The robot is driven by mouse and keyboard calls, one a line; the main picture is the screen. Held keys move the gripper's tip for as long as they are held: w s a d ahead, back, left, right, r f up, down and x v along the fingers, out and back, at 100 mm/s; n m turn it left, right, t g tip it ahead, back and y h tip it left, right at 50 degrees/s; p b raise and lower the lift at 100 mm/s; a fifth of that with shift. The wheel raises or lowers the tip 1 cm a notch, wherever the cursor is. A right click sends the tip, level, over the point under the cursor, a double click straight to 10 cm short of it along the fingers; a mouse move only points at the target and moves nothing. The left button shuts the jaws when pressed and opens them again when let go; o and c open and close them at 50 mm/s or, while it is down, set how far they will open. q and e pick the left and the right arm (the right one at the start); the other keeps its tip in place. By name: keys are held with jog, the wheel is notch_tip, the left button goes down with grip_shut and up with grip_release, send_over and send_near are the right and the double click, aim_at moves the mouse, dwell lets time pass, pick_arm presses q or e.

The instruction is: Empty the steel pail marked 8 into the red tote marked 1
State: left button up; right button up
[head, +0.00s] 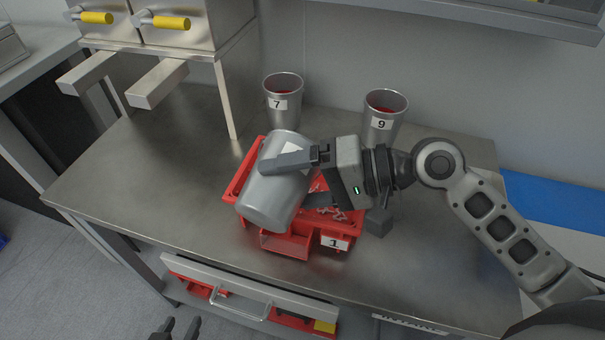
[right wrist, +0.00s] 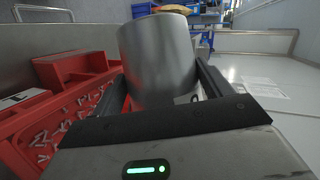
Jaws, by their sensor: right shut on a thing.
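A steel pail (head: 274,190) is tilted over the red tote. Its white label is mostly covered by a finger, so I cannot read its number. My right gripper (head: 290,160) is shut on the pail's side. The pail also stands between the fingers in the right wrist view (right wrist: 158,60). The red tote (head: 333,242), marked 1, sits on the steel bench below. Small pale pieces (head: 328,211) lie in it, and they also show in the right wrist view (right wrist: 62,130). The pail's inside is hidden. My left gripper (head: 176,326) is open and empty at the bottom edge.
Steel pails marked 7 (head: 283,106) and 9 (head: 383,125), each with red inside, stand behind the tote. A steel cabinet (head: 185,45) on legs stands at the back left. An open drawer (head: 240,300) is below the bench front. The bench's left part is clear.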

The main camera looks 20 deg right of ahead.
pick_arm(q)
jog(key=shift+w+r, duration=0.2)
jog(key=shift+r, duration=0.1)
pick_arm(e)
jog(key=shift+w+d+r, duration=0.15)
jog(key=shift+w+r, duration=0.05)
jog(key=shift+r, duration=0.1)
pick_arm(q)
jog(key=shift+s+f, duration=0.15)
pick_arm(e)
jog(key=shift+w+d+f+m+y, duration=0.3)
jog(key=shift+m+y, duration=0.3)
jog(key=shift+m, duration=0.2)
dwell(0.4)
pick_arm(q)
jog(key=shift+a+r+p, duration=0.15)
jog(key=shift+r+p, duration=0.2)
jog(key=shift+p, duration=0.35)
pick_arm(e)
jog(key=shift+w+d+r+m+g+y, duration=0.3)
jog(key=shift+r+m+g+y, duration=0.1)
jog(key=shift+m, duration=0.3)
pick_arm(q)
jog(key=shift+p, duration=0.4)
pick_arm(e)
jog(key=shift+w+d+r+m+y, duration=0.4)
jog(key=shift+w+m+y, duration=0.1)
jog(key=shift+m, duration=0.4)
dwell(0.7)
